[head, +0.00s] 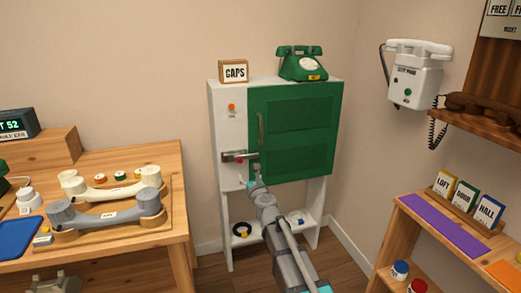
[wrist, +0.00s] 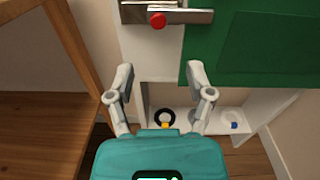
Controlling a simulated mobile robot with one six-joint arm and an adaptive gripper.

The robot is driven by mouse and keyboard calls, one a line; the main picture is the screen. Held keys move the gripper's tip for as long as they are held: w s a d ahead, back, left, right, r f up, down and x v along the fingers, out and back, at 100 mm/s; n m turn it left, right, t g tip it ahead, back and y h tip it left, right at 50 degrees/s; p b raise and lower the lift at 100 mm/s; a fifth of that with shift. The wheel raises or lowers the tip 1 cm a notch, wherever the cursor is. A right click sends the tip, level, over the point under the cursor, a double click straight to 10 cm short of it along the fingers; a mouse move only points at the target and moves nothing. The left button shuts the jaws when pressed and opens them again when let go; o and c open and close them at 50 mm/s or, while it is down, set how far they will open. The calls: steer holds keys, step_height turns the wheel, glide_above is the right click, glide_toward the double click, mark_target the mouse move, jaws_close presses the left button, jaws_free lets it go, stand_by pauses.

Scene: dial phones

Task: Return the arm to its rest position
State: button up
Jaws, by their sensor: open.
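My arm reaches forward to the white cabinet (head: 227,130) with the closed green door (head: 295,130). My gripper (head: 257,172) is just below the metal latch (head: 236,156), near the door's lower left edge. In the wrist view my gripper (wrist: 160,80) shows with its two fingers wide apart and nothing between them. The latch (wrist: 185,14) with its red knob (wrist: 157,20) lies beyond and above the fingertips in that view. The fingers look apart from the latch.
A wooden table (head: 165,155) with handsets stands at left, its leg beside my gripper in the wrist view. A wooden shelf (head: 410,210) with coloured cards is at right. A green phone (head: 301,64) sits on the cabinet. The lower shelf (wrist: 185,120) holds small items.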

steer(key=s+d+f+n+g+y, duration=0.1)
steer(key=s+d+f+n+g, duration=0.5)
steer(key=n, duration=0.5)
steer(key=s+d+f+n+g+y, duration=0.1)
steer(key=s+f+n+g, duration=0.2)
steer(key=s+f+n, duration=0.5)
steer(key=s+d+f+n+g+h+p, duration=0.1)
steer(key=s+d+f+n+g+h, duration=0.1)
steer(key=s+d+n+g+h, duration=0.4)
steer(key=s+d+f+n+g+h, duration=0.2)
steer(key=s+d+n, duration=0.4)
steer(key=s+d, duration=0.55)
step_height(320, 180, up, 36)
steer(key=w+p, duration=0.1)
steer(key=p, duration=3.4)
steer(key=shift+w+d+f, duration=0.25)
steer(key=shift+d, duration=0.2)
